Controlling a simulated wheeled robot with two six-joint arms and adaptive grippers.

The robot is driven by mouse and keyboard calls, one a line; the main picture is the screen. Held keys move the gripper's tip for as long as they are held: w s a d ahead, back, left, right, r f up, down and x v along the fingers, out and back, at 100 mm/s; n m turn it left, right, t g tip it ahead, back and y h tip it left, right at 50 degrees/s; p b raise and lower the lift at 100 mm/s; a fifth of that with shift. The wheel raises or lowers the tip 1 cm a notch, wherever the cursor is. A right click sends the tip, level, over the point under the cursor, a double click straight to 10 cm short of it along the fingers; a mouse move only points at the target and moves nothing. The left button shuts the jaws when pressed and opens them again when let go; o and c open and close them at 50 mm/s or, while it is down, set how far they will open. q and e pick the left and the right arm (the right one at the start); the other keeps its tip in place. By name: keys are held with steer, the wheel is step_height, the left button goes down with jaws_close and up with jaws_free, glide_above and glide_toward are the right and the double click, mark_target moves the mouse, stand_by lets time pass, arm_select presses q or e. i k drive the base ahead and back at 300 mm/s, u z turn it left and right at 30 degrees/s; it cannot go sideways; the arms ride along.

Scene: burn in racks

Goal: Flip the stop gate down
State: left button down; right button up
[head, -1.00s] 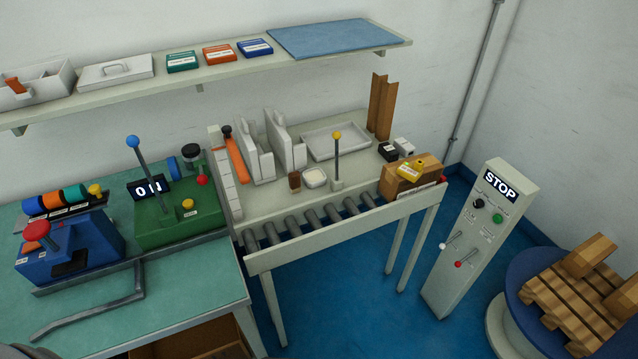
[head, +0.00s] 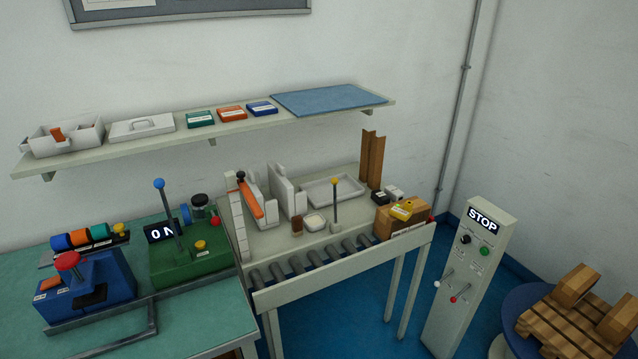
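No part is clearly labelled as the stop gate, so I cannot tell for sure which it is. An orange bar with a black knob (head: 250,197) slants beside a white stepped strip at the left end of the roller bench. A lever with a yellow knob (head: 335,203) stands upright behind the rollers (head: 318,258). A wooden box (head: 396,220) with a yellow item on top sits at the right end of the rollers. Neither of my grippers shows in the head view.
A green unit with a blue-knobbed lever (head: 167,205) and a blue unit with a red knob (head: 85,290) stand on the left table. A STOP pedestal (head: 468,285) and a pallet (head: 572,325) are at the right. A shelf (head: 160,145) runs above. Most rollers are bare.

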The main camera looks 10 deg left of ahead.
mark_target(334, 181)
steer(key=u, duration=1.45)
steer(key=i, duration=0.95)
steer(key=z, duration=1.9)
